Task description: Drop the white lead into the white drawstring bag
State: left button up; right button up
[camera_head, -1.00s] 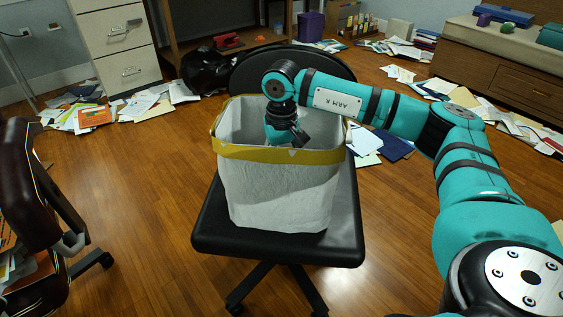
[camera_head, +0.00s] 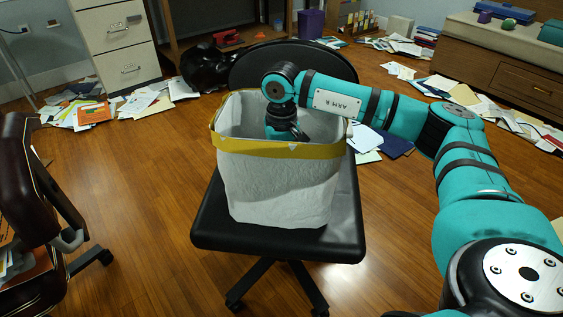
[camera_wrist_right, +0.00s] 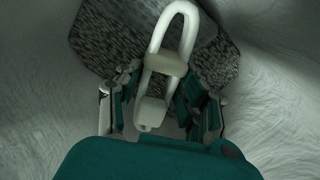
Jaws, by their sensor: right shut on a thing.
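The white drawstring bag (camera_head: 275,190) stands open on a black office chair seat, with a yellow band around its rim. My right gripper (camera_wrist_right: 160,85) is down inside the bag's mouth. In the head view the bag's front wall hides its fingertips. In the right wrist view the fingers are shut on the white lead (camera_wrist_right: 165,62), a pale looped cable with a band around it. The lead shows between the fingers, over a dark speckled patch, with the bag's pale walls around it. My left gripper is not in view.
The black swivel chair (camera_head: 230,226) holds the bag. Another dark chair (camera_head: 25,190) stands at the left. Papers (camera_head: 160,106) lie along the back wall by a filing cabinet (camera_head: 118,50).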

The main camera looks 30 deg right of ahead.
jog(key=shift+f+b, duration=0.65)
jog(key=shift+f, duration=0.55)
jog(key=o, duration=1.3)
